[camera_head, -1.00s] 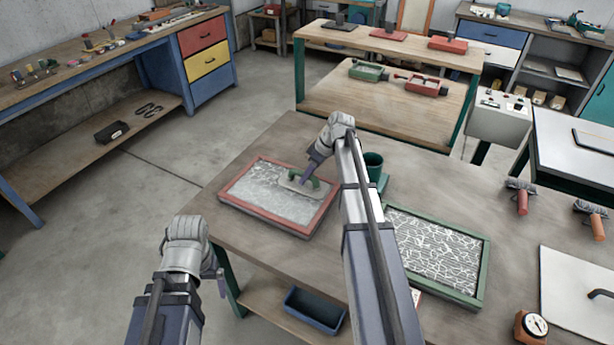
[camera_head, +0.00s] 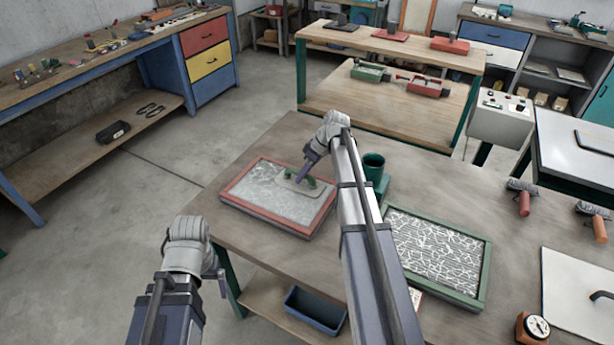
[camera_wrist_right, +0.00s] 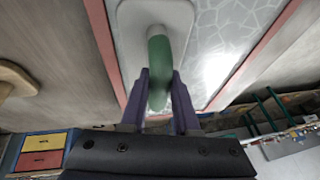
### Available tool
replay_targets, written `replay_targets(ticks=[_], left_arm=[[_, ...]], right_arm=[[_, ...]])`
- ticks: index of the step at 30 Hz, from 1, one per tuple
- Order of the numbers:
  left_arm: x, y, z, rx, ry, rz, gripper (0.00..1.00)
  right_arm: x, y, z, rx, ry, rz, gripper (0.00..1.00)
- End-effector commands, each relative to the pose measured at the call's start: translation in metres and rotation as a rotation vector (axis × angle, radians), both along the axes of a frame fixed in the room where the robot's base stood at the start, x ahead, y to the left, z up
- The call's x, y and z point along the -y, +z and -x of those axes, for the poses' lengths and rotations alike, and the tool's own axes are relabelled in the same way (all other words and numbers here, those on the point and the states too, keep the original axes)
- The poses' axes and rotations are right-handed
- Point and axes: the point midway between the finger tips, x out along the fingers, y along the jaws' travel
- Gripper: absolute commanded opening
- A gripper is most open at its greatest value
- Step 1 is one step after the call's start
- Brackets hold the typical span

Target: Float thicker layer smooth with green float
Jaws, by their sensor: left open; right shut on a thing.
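The red-framed panel (camera_head: 240,203) lies on the table at left of centre. Its grey layer (camera_head: 262,194) looks fairly even in the head view; in the wrist view, the layer (camera_wrist_right: 222,35) shows faint cell-like lines and a bright sheen. My right gripper (camera_head: 306,180) is shut on the handle (camera_wrist_right: 158,48) of the green float. The float's pale flat plate (camera_wrist_right: 128,28) lies over the layer near the frame's far right part; I cannot tell how firmly it touches. My left gripper (camera_head: 216,284) hangs open and empty, left of the table's front edge.
A green-framed panel (camera_head: 485,265) with a white net pattern lies right of my right arm. A round dial gauge (camera_head: 535,326) and a white board (camera_head: 575,285) are at right. A blue bin (camera_head: 315,308) sits on the lower shelf.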

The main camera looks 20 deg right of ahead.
Motion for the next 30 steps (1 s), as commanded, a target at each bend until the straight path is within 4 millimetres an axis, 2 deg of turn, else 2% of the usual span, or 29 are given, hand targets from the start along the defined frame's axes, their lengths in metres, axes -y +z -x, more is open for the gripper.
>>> replay_targets(ticks=[30], left_arm=[[0.000,-0.004,0.000,0.000,0.000,0.000,0.91]], right_arm=[[-0.025,-0.004,-0.032,0.001,0.000,0.001,0.00]])
